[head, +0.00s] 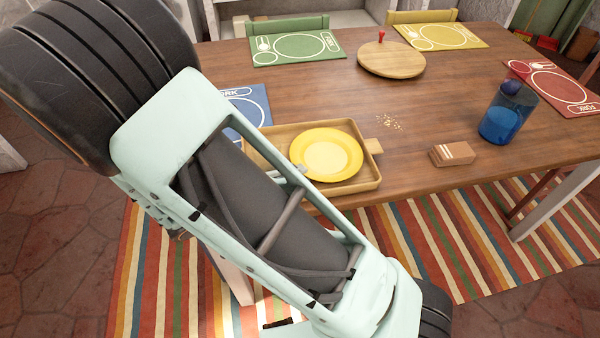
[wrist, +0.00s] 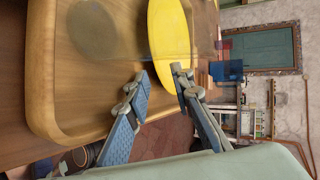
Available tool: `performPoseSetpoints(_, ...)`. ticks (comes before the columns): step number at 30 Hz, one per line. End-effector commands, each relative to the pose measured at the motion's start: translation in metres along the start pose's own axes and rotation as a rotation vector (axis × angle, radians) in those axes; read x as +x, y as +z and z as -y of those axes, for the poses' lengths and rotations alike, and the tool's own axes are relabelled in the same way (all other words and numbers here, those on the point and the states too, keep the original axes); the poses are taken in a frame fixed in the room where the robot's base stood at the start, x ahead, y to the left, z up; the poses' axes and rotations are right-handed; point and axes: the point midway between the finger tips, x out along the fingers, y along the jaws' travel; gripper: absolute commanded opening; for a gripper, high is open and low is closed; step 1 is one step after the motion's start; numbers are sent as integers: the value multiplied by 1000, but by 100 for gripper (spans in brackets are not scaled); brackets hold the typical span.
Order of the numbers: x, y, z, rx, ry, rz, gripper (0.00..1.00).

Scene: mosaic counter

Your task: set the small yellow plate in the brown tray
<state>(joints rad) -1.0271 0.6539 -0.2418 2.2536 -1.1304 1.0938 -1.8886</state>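The small yellow plate (head: 326,155) is over the right part of the brown tray (head: 372,181) in the head view. It also shows in the wrist view (wrist: 168,42), seen at a slant beside my fingers. A dark round patch like a shadow lies on the tray floor (wrist: 62,75) left of the plate there. I cannot tell whether the plate rests flat on the floor. My gripper (wrist: 160,80) is open, its fingers apart near the plate's edge; the right finger overlaps it in the picture. My arm hides the tray's left part in the head view.
On the table, a blue cup (head: 502,120) and a small brown block (head: 452,154) stand right of the tray. A round wooden board (head: 391,62) lies behind. Green (head: 296,46), yellow (head: 440,36), red (head: 550,86) and blue (head: 248,103) placemats lie around. Crumbs (head: 388,122) lie near the tray.

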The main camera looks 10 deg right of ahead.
Motion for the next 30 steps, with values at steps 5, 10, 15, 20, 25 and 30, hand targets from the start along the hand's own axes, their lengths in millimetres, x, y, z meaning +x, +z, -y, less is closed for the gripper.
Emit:
performPoseSetpoints(5, -42, 1, 2, 1, 3, 5, 22)
performPoseSetpoints(10, -73, 1, 2, 0, 1, 3, 22)
performPoseSetpoints(15, -90, 1, 1, 1, 1, 2, 22)
performPoseSetpoints(20, -94, 0, 0, 1, 0, -1, 22)
performPoseSetpoints(25, -94, 0, 0, 1, 0, 0, 22)
performPoseSetpoints(30, -94, 0, 0, 1, 0, 0, 22)
